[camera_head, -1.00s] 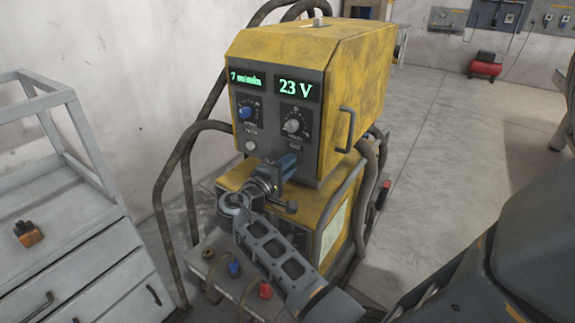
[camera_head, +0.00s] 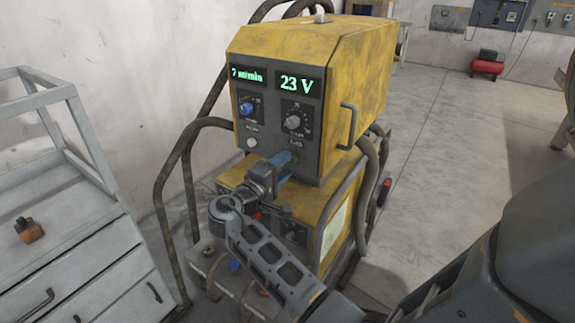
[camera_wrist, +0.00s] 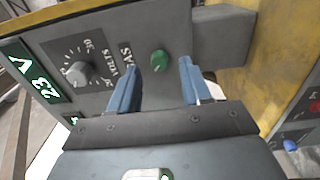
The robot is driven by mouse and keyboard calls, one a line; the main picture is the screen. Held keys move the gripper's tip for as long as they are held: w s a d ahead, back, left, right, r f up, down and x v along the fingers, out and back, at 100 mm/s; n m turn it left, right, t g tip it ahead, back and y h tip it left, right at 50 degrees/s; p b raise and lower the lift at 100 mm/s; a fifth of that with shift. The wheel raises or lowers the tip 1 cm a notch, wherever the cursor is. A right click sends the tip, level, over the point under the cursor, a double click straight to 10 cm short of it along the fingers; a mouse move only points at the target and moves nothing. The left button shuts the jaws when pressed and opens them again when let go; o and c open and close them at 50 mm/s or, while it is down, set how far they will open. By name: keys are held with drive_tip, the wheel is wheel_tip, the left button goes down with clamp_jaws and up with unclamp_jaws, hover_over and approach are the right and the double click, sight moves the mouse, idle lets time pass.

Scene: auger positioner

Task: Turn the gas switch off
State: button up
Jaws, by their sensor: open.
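The gas switch is a small green knob (camera_wrist: 159,59) on the grey front panel of a yellow welding machine, with a "GAS" label beside it. In the head view only a bit of green (camera_head: 295,158) shows at my fingertips. My gripper (camera_head: 285,162) is open in front of the lower panel. In the wrist view its two blue fingers (camera_wrist: 158,66) reach toward the panel with the knob between their tips. Gaps show on both sides of the knob. How far the tips are from the panel is hard to tell.
A grey volts knob (camera_wrist: 79,73) and the "23 V" display (camera_head: 299,86) are on the same panel. A blue knob (camera_head: 246,108) is to their left. A metal handle (camera_head: 346,127) sticks out at the right. A grey drawer cabinet (camera_head: 75,235) stands at the left.

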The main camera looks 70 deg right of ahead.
drive_tip(key=v, duration=0.5)
drive_tip(key=shift+a+b, duration=0.15)
drive_tip(key=shift+b, duration=0.2)
drive_tip(key=s+a+f+n+t+y, duration=0.45)
drive_tip(key=a+f+t, duration=0.3)
drive_tip(key=a, duration=0.25)
drive_tip(key=s+a+f+n+t+y, duration=0.3)
drive_tip(key=s+a+f+t+y, duration=0.3)
drive_tip(key=a+f, duration=0.3)
drive_tip(key=s+a+r+m+t+y, duration=0.1)
drive_tip(key=s+a+r+t+y, duration=0.2)
drive_tip(key=s+a+r+y, duration=0.45)
drive_tip(key=s+a+r+m+t, duration=0.1)
drive_tip(key=s+a+r+m, duration=0.1)
drive_tip(key=r, duration=0.3)
drive_tip(key=s+a+r+m+t, duration=0.2)
drive_tip(key=s+a+r, duration=0.2)
drive_tip(key=r, duration=0.2)
drive_tip(key=shift+h, duration=0.3)
